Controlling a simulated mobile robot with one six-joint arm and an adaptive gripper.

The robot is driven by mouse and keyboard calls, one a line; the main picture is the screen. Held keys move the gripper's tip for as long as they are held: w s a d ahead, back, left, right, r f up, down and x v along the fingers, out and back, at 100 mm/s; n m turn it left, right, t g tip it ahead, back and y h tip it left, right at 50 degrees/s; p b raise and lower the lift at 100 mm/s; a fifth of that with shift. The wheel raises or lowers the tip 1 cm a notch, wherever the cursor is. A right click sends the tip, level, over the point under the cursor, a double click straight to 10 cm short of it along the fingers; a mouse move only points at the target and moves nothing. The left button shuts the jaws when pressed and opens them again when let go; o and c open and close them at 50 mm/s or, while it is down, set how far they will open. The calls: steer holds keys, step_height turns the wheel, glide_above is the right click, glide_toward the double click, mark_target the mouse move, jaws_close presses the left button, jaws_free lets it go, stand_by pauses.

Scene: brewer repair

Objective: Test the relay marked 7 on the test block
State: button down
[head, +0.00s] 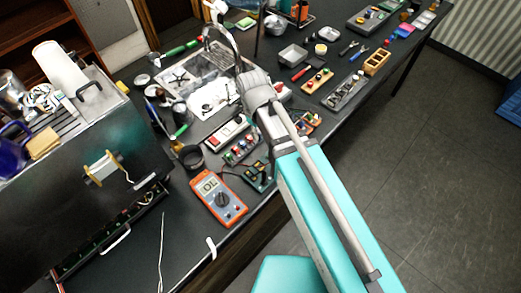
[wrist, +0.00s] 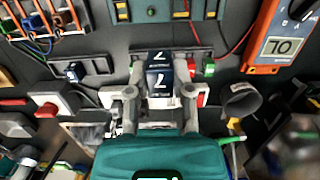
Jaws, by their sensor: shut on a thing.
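In the wrist view my gripper (wrist: 160,92) is shut on a dark blue relay (wrist: 159,77) whose faces carry a white 7. A black test block (wrist: 180,62) with red and green parts at its right lies just beyond the relay. I cannot tell whether the relay is seated in it or held above it. In the head view the test block (head: 241,150) shows left of my arm, which hides the fingers and the relay. An orange multimeter (head: 218,198) reads OL; it also shows in the wrist view (wrist: 280,42).
A white box with a red switch (head: 228,132) and a black cup (head: 190,157) stand near the block. A dark green board (head: 258,176) lies beside the multimeter. A large dark machine (head: 75,165) fills the left. Trays and tools crowd the bench's far end.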

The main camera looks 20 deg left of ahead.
mark_target(259, 140)
steer(key=shift+f+b, duration=1.75)
steer(key=shift+f, duration=0.4)
